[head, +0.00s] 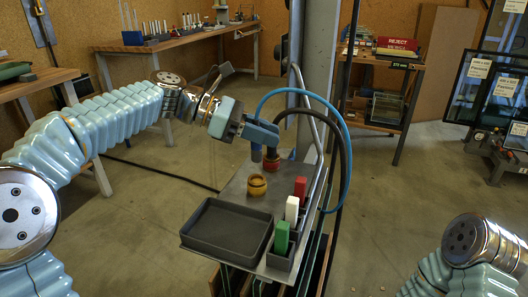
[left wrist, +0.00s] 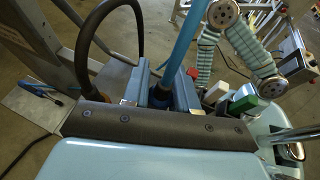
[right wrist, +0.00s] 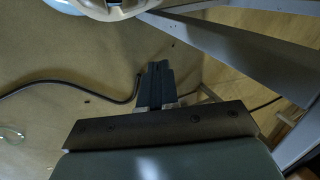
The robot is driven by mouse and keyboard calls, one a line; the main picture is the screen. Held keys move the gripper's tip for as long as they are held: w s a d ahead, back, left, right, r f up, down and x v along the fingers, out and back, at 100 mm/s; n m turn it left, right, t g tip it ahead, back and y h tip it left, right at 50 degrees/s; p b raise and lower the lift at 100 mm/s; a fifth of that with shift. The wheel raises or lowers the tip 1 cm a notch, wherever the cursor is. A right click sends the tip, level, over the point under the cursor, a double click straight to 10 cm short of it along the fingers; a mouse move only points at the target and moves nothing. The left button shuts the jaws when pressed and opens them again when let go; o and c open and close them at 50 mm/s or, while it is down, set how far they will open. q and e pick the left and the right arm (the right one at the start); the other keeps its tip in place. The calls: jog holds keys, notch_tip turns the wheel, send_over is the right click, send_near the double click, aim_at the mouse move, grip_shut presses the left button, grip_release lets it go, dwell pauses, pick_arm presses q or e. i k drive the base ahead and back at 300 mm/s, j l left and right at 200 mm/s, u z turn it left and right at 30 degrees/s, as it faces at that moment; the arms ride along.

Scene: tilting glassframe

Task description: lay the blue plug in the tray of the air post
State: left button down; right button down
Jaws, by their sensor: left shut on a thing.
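My left gripper (head: 266,134) is above the far part of the air post's grey plate, shut on the blue plug (head: 256,153). The plug hangs just below the fingers, apart from the plate. In the left wrist view the blue hose (left wrist: 186,35) runs down between the fingers (left wrist: 172,88). The dark grey tray (head: 262,234) is at the plate's near left, nearer than the gripper, and is empty. My right gripper (right wrist: 157,85) shows only in the right wrist view; its fingers are together with nothing between them.
A brass-coloured fitting (head: 257,185) stands between plug and tray. A red fitting (head: 271,165) with a black hose is beside the plug. Red (head: 300,189), white (head: 292,208) and green (head: 282,237) blocks stand right of the tray. The blue hose loops over the right side.

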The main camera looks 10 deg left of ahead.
aim_at(229, 232)
jog(key=k, duration=1.5)
